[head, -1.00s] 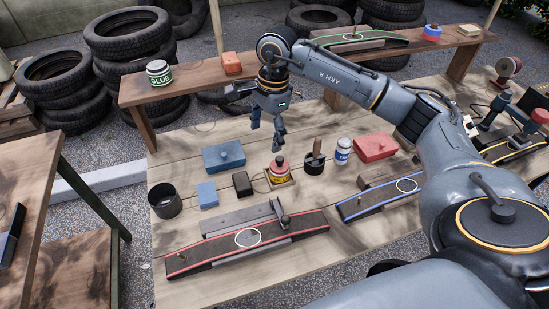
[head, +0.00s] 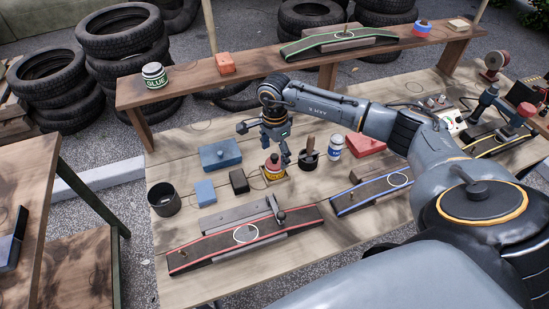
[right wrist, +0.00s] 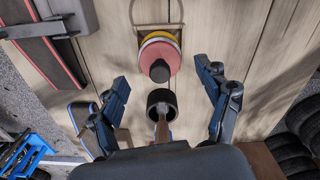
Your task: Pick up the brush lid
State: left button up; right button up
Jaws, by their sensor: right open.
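A red and yellow can (head: 275,169) stands on a small wooden square on the table, with a black knobbed top that I take to be the brush lid (head: 274,158). In the right wrist view the lid (right wrist: 160,70) lies between my fingers, seen from above. My right gripper (head: 279,151) is open and empty, just above and beside the can. Its two fingers also show in the right wrist view (right wrist: 161,78), spread apart and not visibly touching the lid. My left gripper is not in view.
A dark cup with a wooden handle (head: 309,158) stands close to the can's right, beside a white and blue can (head: 335,148). A black block (head: 239,182) and blue boxes (head: 221,155) are at the left. A red-edged ramp (head: 226,244) lies in front.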

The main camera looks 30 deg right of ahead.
jog(key=shift+f, duration=0.9)
jog(key=shift+c, duration=0.5)
grip_shut()
